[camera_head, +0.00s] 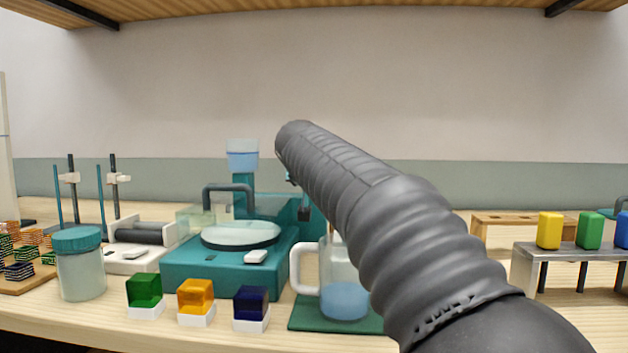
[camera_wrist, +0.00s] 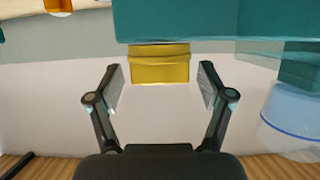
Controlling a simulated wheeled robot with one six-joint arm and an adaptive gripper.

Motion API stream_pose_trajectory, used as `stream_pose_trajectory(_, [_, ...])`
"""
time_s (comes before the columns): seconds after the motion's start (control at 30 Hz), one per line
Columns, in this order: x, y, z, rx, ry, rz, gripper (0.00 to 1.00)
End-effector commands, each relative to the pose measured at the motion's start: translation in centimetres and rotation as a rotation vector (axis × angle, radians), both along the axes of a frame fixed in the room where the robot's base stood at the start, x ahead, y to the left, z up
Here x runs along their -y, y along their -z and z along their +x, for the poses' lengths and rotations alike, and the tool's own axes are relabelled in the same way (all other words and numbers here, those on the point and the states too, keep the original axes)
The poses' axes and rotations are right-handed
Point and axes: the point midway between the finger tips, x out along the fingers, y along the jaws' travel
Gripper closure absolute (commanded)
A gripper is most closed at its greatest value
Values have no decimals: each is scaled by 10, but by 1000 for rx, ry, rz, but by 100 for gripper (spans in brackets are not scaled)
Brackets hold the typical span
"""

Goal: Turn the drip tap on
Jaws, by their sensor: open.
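The wrist view looks upside down, with wooden boards along its bottom edge. In it my gripper (camera_wrist: 160,87) is open, with one finger on each side of a yellow block-like part (camera_wrist: 160,66). That part sits against a teal housing (camera_wrist: 220,22) and shows a gap to each finger. Whether it is the drip tap's handle I cannot tell for certain. A pale blue reservoir (camera_wrist: 292,115) is at the right. In the head view the teal apparatus (camera_head: 205,279) carries a reservoir (camera_head: 242,155). My arm hides the yellow part and nearly all of my gripper there.
A glass mug (camera_head: 345,300) with blue liquid stands on a green mat (camera_head: 305,315), partly behind my arm. Green (camera_head: 144,290), orange (camera_head: 195,296) and dark blue (camera_head: 250,303) cubes line the front. A lidded jar (camera_head: 81,275) stands left, a metal rack (camera_head: 565,254) right.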

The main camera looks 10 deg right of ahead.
Motion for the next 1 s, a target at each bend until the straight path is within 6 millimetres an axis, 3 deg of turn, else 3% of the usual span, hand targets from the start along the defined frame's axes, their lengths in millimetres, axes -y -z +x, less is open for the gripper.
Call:
stream_pose_trajectory(0.17, [0, 0, 0, 0, 0, 0, 20])
stream_pose_trajectory(0.43, [0, 0, 0, -1, 0, 0, 81])
stream_pose_trajectory(1.0, [2, -2, -1, -2, -92, 2, 81])
